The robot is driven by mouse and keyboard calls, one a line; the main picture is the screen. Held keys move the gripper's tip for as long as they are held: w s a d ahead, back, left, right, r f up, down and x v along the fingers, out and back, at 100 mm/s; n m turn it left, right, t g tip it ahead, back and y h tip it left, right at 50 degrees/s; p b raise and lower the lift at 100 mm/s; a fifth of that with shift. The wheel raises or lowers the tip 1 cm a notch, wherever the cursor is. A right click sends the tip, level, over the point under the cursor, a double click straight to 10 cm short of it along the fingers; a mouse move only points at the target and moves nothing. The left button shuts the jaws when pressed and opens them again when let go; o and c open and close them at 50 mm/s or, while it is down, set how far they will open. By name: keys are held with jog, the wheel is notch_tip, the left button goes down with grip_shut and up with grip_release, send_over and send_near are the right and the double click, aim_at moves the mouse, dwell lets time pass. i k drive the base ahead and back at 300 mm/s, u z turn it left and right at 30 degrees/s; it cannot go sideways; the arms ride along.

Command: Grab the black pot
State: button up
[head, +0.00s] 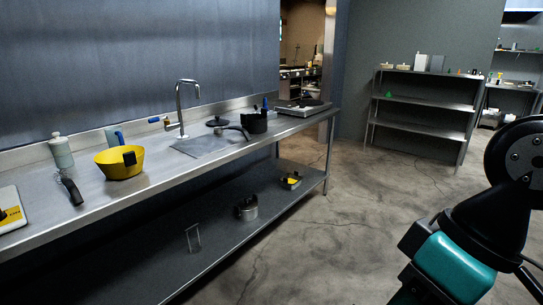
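The black pot (254,122) stands upright on the long steel counter (150,187), towards its far right end. A dark handle (235,130) reaches out from it to the left. A dark round lid-like piece (217,122) lies just left of the pot. My arm shows at the lower right of the head view, well apart from the counter. My gripper's fingertips are not in the picture, so their opening is hidden.
A yellow bowl (119,164), a pale bottle (61,151) and a tap (180,108) are on the counter left of the pot. A flat appliance (303,108) is right of it. The concrete floor (330,235) before the counter is clear.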

aim_at(255, 123)
jog(key=z, duration=0.2)
jog(key=i, duration=2.35)
jog(key=u, duration=0.35)
jog(key=i, duration=1.85)
jog(key=u, duration=0.4)
